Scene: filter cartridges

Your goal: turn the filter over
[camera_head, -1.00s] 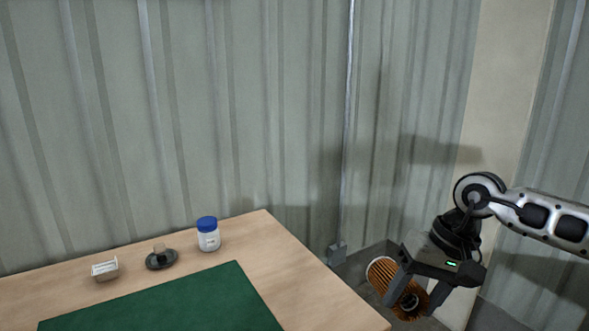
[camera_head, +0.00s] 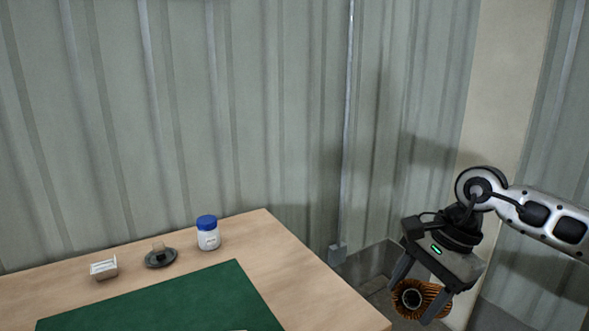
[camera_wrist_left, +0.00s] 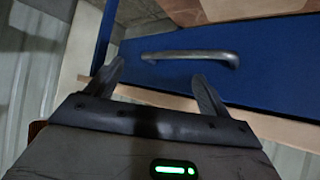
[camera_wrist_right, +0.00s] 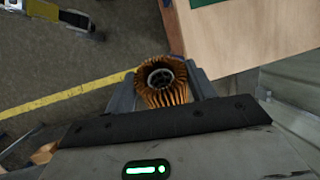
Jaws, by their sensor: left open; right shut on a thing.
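In the head view the ringed end faces left and toward the camera. In the right wrist view the filter (camera_wrist_right: 163,84) sits between the two fingers (camera_wrist_right: 162,92), its ringed end facing that camera. My left gripper (camera_wrist_left: 156,80) shows only in the left wrist view. It is open and empty.
The wooden table (camera_head: 300,258) carries a green mat (camera_head: 170,306), a white jar with blue lid (camera_head: 208,233), a dark round dish (camera_head: 160,257) and a small white box (camera_head: 104,268). A blue panel with a metal handle (camera_wrist_left: 190,56) is near my left gripper. Corrugated walls stand behind.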

